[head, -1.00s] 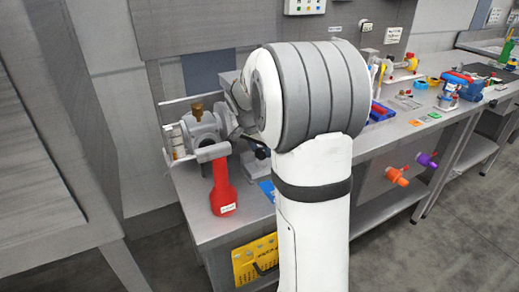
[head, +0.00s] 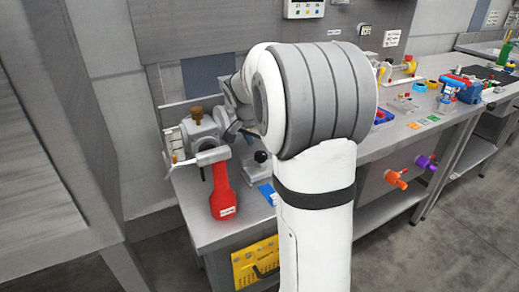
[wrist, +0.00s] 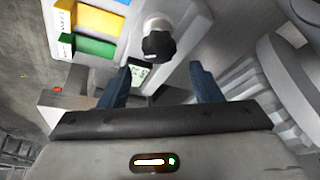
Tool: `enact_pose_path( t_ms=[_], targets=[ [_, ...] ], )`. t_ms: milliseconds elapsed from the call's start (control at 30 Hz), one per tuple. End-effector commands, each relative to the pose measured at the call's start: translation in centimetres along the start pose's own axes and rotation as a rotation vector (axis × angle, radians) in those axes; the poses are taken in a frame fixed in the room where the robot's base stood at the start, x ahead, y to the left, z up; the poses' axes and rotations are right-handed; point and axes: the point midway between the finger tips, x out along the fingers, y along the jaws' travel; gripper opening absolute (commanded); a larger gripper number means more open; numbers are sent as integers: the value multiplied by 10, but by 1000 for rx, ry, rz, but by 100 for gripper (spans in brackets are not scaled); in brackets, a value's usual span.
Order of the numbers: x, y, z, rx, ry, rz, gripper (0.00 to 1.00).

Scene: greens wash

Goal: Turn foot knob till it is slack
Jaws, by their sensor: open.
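A black lobed knob (wrist: 158,44) on a pale round stem shows in the wrist view, a little beyond the gap between my fingertips. My gripper (wrist: 162,75) is open, with its two dark blue fingers apart and nothing between them. In the head view a small black knob (head: 261,156) tops a grey foot piece (head: 256,170) on the bench, right of the red handle (head: 222,192). I cannot tell for sure that both views show the same knob. My gripper is mostly hidden behind my arm in the head view.
The grey machine (head: 200,130) with a brown cap stands left of the foot piece. A blue card (head: 268,192) lies near the bench's front edge. Yellow (wrist: 96,18) and green (wrist: 90,47) blocks sit upper left in the wrist view.

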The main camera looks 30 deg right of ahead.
Motion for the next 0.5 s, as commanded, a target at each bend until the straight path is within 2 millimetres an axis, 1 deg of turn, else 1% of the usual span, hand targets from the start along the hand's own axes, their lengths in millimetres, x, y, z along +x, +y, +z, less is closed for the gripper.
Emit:
enact_pose_path(
  t_ms=[33, 200, 333, 500],
  targets=[
    [-13, 0, -6, 3, 3, -3, 58],
    [-42, 0, -18, 2, 1, -1, 58],
    [-57, 0, -24, 1, 1, -1, 58],
    [-64, 0, -26, 1, -1, 0, 58]
  ],
)
